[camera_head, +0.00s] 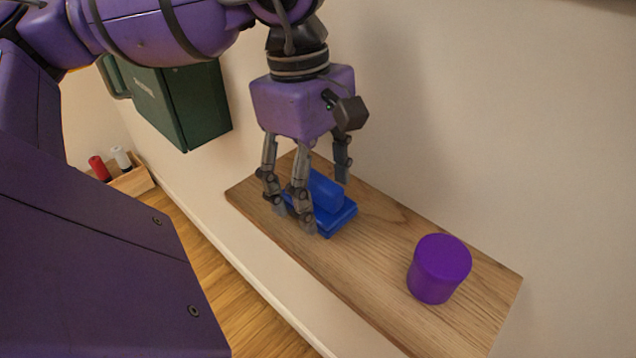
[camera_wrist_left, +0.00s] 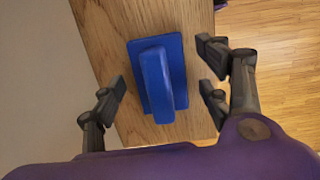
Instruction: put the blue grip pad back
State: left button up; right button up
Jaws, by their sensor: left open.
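The blue grip pad (camera_head: 336,214) lies on a wooden shelf (camera_head: 390,265), a flat blue plate with a raised rounded bar on top. In the left wrist view the blue grip pad (camera_wrist_left: 158,80) lies between the open fingers, with a gap on each side. My left gripper (camera_head: 312,190) points down over the pad, its fingers spread around it and partly hiding it in the head view. In the left wrist view my left gripper (camera_wrist_left: 162,88) holds nothing. My right gripper does not show.
A purple cylinder (camera_head: 438,268) stands on the shelf to the right of the pad. A dark green box (camera_head: 190,100) is on the wall at left. A wooden tray (camera_head: 132,181) with a red and a white item is further left. Bare shelf lies between pad and cylinder.

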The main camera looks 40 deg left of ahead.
pick_arm(q)
jog(key=shift+r, duration=0.15)
jog(key=r, duration=0.3)
jog(key=a+r, duration=0.1)
jog(key=r, duration=0.7)
jog(key=shift+a+p, duration=0.3)
jog(key=shift+a, duration=0.05)
jog(key=shift+a+r, duration=0.1)
jog(key=shift+r, duration=0.25)
